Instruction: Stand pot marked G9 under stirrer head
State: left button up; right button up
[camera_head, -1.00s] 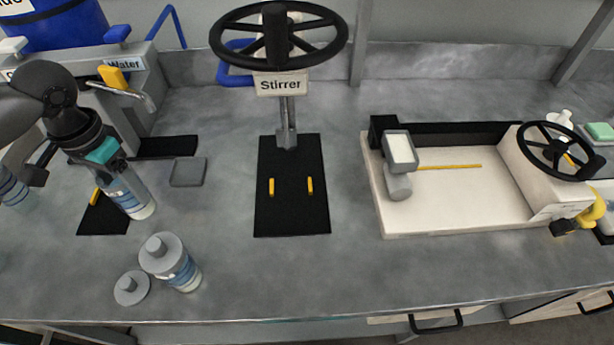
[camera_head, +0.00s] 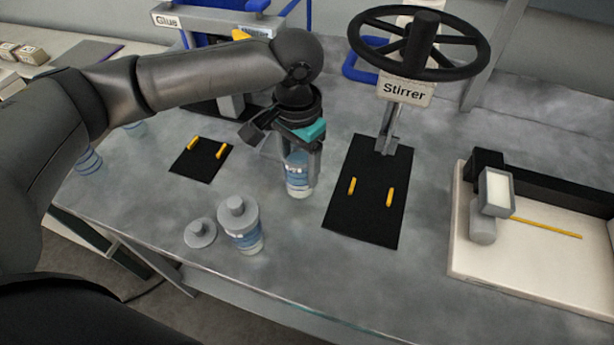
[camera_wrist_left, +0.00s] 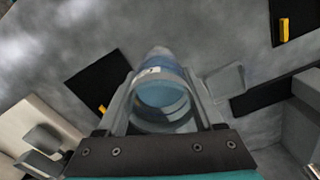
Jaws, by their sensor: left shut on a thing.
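My left gripper (camera_head: 302,165) is shut on a clear pot (camera_head: 298,182) with a blue-and-white label. Its marking is too small to read. The pot is roughly upright, just left of the stirrer's black mat (camera_head: 364,222), apart from it. I cannot tell whether its base touches the bench. The left wrist view shows the pot (camera_wrist_left: 165,95) between the fingers. The stirrer (camera_head: 406,92) has a black handwheel above and a grey head (camera_head: 387,143) over the mat's back end. Two yellow pegs lie on the mat, with nothing between them. My right gripper is out of view.
A lidded pot (camera_head: 241,228) and a loose grey lid (camera_head: 200,232) stand near the front edge. A black mat with yellow pegs (camera_head: 200,162) lies left. A cream tray (camera_head: 500,262) with a grey device is at right. Bench in front of the stirrer mat is clear.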

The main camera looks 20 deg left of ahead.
aim_at(306, 180)
pick_arm(q)
jog(key=shift+d, duration=0.75)
jog(key=shift+f+b, duration=0.45)
jog(key=shift+f, duration=1.3)
jog(key=shift+f, duration=0.1)
jog(key=o, duration=1.5)
jog(key=shift+c, duration=0.2)
